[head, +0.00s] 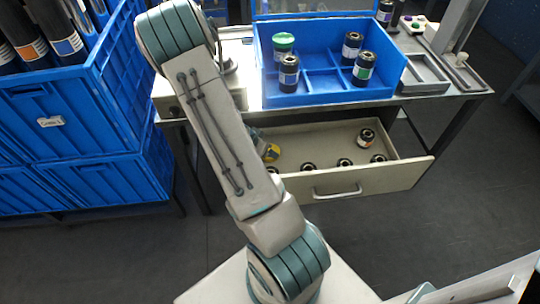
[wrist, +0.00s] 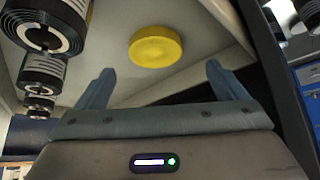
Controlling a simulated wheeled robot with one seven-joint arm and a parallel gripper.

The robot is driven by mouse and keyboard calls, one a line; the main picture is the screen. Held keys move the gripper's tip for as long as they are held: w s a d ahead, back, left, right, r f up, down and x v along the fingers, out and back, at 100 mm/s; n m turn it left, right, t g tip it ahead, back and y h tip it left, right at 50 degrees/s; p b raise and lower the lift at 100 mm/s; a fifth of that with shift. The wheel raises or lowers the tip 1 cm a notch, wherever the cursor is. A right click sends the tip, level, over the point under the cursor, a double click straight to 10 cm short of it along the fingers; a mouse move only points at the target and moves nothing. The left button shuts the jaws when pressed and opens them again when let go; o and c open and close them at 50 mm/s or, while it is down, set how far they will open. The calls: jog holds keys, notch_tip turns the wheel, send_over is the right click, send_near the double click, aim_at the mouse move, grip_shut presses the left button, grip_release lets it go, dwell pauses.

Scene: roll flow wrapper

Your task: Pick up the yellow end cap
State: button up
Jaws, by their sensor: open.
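The yellow end cap (wrist: 156,46) is a round, flat disc lying on the pale floor of the open drawer in the wrist view. In the head view a bit of yellow (head: 271,152) shows at the left part of the drawer, just beside my arm. My gripper (wrist: 159,70) is open, its two blue-grey fingers wide apart and nothing between them. In the wrist view the cap shows beyond the fingertips, roughly centred between them and apart from both. In the head view my arm hides most of my gripper.
The open drawer (head: 345,184) also holds several black rolls; some (wrist: 45,25) are close on the left in the wrist view. Above it, a blue divided tray (head: 318,98) with rolls and a green-topped item (head: 283,43) stands on the table. Blue crates (head: 75,130) stand left.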

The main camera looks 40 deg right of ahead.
aim_at(275, 147)
jog(key=x, duration=0.1)
jog(key=b+x, duration=0.1)
jog(key=x, duration=0.1)
jog(key=b+x, duration=0.1)
jog(key=shift+s+d+f, duration=0.1)
jog(key=shift+s+f, duration=0.1)
jog(key=shift+s, duration=0.2)
jog(key=shift+w+d+f+b, duration=0.15)
jog(key=shift+d+f+b, duration=0.15)
jog(key=shift+f, duration=0.15)
jog(key=c, duration=1)
